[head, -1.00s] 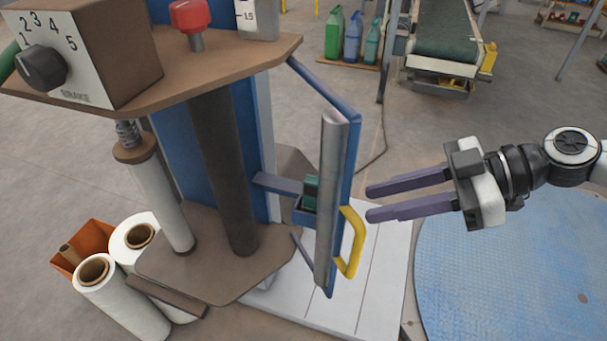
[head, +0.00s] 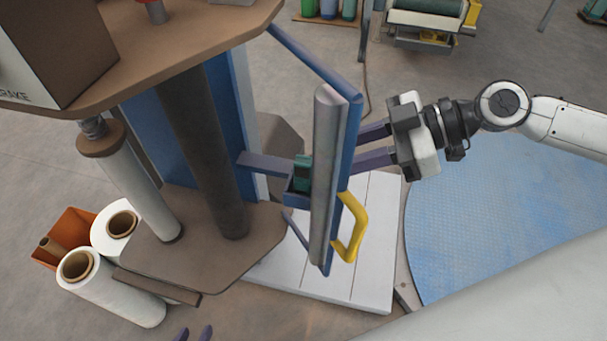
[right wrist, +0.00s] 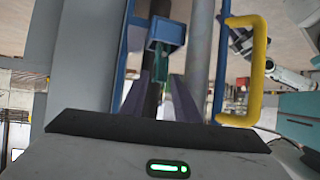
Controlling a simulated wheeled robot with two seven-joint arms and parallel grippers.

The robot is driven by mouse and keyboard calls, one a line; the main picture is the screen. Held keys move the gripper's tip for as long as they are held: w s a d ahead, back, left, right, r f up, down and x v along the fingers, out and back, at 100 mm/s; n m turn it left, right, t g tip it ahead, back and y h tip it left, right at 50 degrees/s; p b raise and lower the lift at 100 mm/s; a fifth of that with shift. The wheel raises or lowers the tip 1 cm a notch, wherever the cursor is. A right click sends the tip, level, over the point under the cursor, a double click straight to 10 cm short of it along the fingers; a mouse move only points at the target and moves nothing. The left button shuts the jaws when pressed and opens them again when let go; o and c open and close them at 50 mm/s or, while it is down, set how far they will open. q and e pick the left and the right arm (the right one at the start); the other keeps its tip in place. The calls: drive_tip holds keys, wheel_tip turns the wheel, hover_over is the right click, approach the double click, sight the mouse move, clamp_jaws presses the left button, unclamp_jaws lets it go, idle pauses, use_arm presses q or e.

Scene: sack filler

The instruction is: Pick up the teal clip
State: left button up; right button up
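The teal clip (head: 303,172) stands upright in a small blue holder (head: 297,198) beside the silver pole, which partly hides it. In the right wrist view, which looks upside down, the clip (right wrist: 160,66) lies ahead, between the lines of my fingers, against the holder (right wrist: 166,30). My right gripper (head: 371,146) comes in from the right, open, its purple fingers passing behind the blue frame towards the clip. Its fingertips are hidden in the head view, and I see no firm contact.
The silver pole (head: 325,160), blue frame and yellow handle (head: 352,235) stand close in front of my right fingers. A dark column (head: 205,150) is left of the holder. White film rolls (head: 110,290) stand at lower left. Open floor and a blue mat (head: 480,210) lie right.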

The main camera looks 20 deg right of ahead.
sight(309, 160)
drive_tip(key=x, duration=0.2)
drive_tip(key=p+x, duration=0.1)
drive_tip(key=x, duration=0.1)
drive_tip(key=shift+w+a+r, duration=0.1)
drive_tip(key=shift+a+r, duration=0.1)
drive_tip(key=shift+r, duration=0.05)
drive_tip(key=shift+w+a+f, duration=0.15)
drive_tip(key=shift+a+f, duration=0.25)
clamp_jaws()
